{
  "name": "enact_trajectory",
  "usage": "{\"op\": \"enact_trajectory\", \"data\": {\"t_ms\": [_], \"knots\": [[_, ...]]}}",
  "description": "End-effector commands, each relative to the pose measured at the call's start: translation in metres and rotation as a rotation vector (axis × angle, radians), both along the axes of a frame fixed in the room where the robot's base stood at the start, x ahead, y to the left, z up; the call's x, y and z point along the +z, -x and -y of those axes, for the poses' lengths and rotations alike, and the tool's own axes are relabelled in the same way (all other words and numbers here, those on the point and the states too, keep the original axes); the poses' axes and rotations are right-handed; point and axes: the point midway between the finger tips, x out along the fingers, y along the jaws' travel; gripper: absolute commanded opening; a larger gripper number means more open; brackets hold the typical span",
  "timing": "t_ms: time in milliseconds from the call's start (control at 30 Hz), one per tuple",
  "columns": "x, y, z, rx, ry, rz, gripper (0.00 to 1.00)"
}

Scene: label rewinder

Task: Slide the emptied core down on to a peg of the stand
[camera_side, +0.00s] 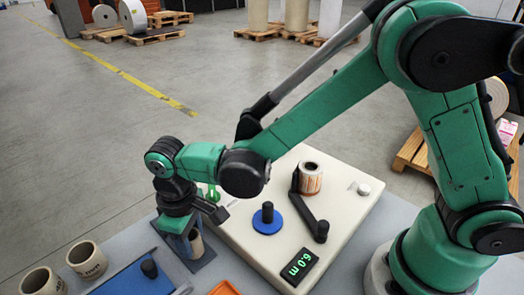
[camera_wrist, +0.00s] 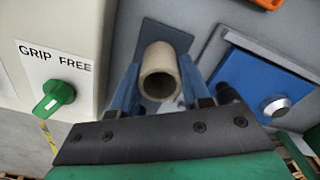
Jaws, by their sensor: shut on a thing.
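The emptied core (camera_wrist: 160,72), a plain tan tube, is between the blue fingers of my gripper (camera_wrist: 160,88), which is shut on it. In the wrist view its open end faces the camera; its far end is over a dark plate (camera_wrist: 165,35), and I cannot tell if it touches. The side view shows my gripper (camera_side: 192,242) low at the near left of the machine, with the core (camera_side: 197,243) partly hidden. The blue stand (camera_side: 125,286) is to the left, with a bare black peg (camera_side: 150,268). It also shows in the wrist view (camera_wrist: 245,78).
The cream rewinder (camera_side: 345,215) carries a label roll (camera_side: 311,178), a blue disc (camera_side: 267,222), a black arm and a display. Two printed cores (camera_side: 88,260) (camera_side: 38,283) are at far left. An orange tray (camera_side: 224,288) is in front. A green GRIP/FREE knob (camera_wrist: 58,96) is on the machine's side.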

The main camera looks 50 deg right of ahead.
Motion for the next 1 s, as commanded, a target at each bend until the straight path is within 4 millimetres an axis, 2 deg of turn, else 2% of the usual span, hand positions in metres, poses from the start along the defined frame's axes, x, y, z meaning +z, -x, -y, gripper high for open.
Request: {"op": "enact_trajectory", "data": {"t_ms": [300, 333, 433, 1000], "knots": [[0.0011, 0.0001, 0.0001, 0.000, 0.000, 0.000, 0.16], [0.0011, 0.0001, 0.0001, 0.000, 0.000, 0.000, 0.50], [0.0011, 0.0001, 0.0001, 0.000, 0.000, 0.000, 0.78], [0.0011, 0.0000, 0.0001, 0.000, 0.000, 0.000, 0.78]]}}
